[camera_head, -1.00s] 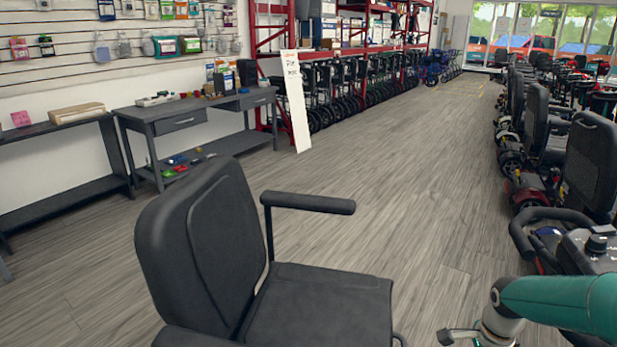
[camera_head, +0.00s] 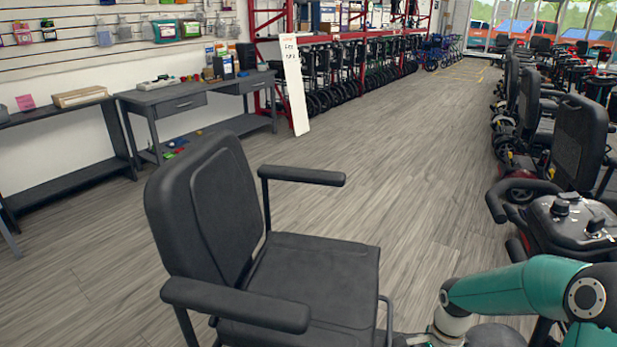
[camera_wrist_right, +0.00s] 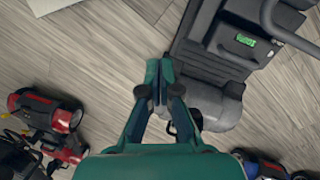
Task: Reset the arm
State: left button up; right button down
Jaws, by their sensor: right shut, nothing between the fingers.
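My right arm (camera_head: 530,288) comes in from the lower right in the head view, bent, with its wrist low beside a black scooter seat (camera_head: 310,280). The right gripper's fingers are not clear there. My left gripper is in no view.
A black scooter with handlebars (camera_head: 570,225) stands close to my right arm. A red scooter part (camera_wrist_right: 50,125) is at the left of the wrist view. Grey workbenches (camera_head: 195,100) line the left wall. The central aisle floor (camera_head: 420,160) is clear.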

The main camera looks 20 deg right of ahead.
jog(key=s+a+f+n+t+y, duration=0.1)
jog(key=s+a+f+n, duration=0.2)
jog(key=a+f+n, duration=0.4)
jog(key=s+a+f+n+y, duration=0.1)
jog(key=s+a+f+n, duration=0.2)
jog(key=a, duration=0.6)
jog(key=s+a+f+n+t+y, duration=0.1)
jog(key=s+a+f+n, duration=0.1)
jog(key=a+f+n, duration=0.45)
notch_tip(320, 180, up, 22)
jog(key=a+n+p, duration=0.1)
jog(key=a+p, duration=0.1)
jog(key=p, duration=1.8)
jog(key=shift+w+n+p, duration=0.35)
jog(key=shift+p, duration=0.05)
jog(key=shift+a, duration=0.1)
